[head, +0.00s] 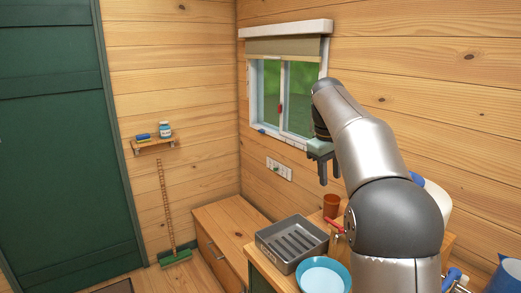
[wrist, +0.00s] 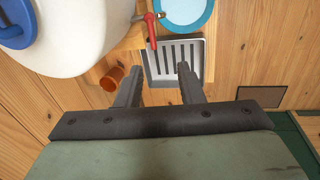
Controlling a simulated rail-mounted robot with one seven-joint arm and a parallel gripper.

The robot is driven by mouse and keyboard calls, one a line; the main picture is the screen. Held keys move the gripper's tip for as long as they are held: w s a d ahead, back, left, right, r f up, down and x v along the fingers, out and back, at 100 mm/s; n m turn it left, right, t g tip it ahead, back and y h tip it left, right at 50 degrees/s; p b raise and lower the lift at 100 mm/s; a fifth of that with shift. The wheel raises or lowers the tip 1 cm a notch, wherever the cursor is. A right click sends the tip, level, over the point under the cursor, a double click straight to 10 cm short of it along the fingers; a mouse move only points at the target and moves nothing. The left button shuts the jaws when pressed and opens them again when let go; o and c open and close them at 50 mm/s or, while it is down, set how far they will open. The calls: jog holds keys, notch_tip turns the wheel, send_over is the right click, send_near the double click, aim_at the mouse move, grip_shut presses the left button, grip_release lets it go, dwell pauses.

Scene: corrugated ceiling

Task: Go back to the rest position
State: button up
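In the head view this tray (head: 267,244) sits on the counter, left of my arm.
A blue-rimmed bowl (head: 325,276), a brown cup (head: 331,206) and a red-handled tap (head: 334,224) are near the tray. A white rounded vessel (wrist: 70,35) stands beside the cup. A wooden bench (head: 228,222) stands left of the counter. A window (head: 285,95) is behind.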

jog(key=s+a+f+m, duration=0.1)
jog(key=s+a+f, duration=0.1)
jog(key=s+f, duration=0.5)
jog(key=s+a+f+m+y, duration=0.1)
jog(key=s+f, duration=0.6)
jog(key=s, duration=0.9)
jog(key=s+a+f+m, duration=0.3)
jog(key=s+f, duration=0.3)
jog(key=s, duration=0.5)
jog(key=shift+s+a+f+y, duration=0.3)
jog(key=shift+a+f, duration=0.1)
jog(key=shift+a, duration=0.45)
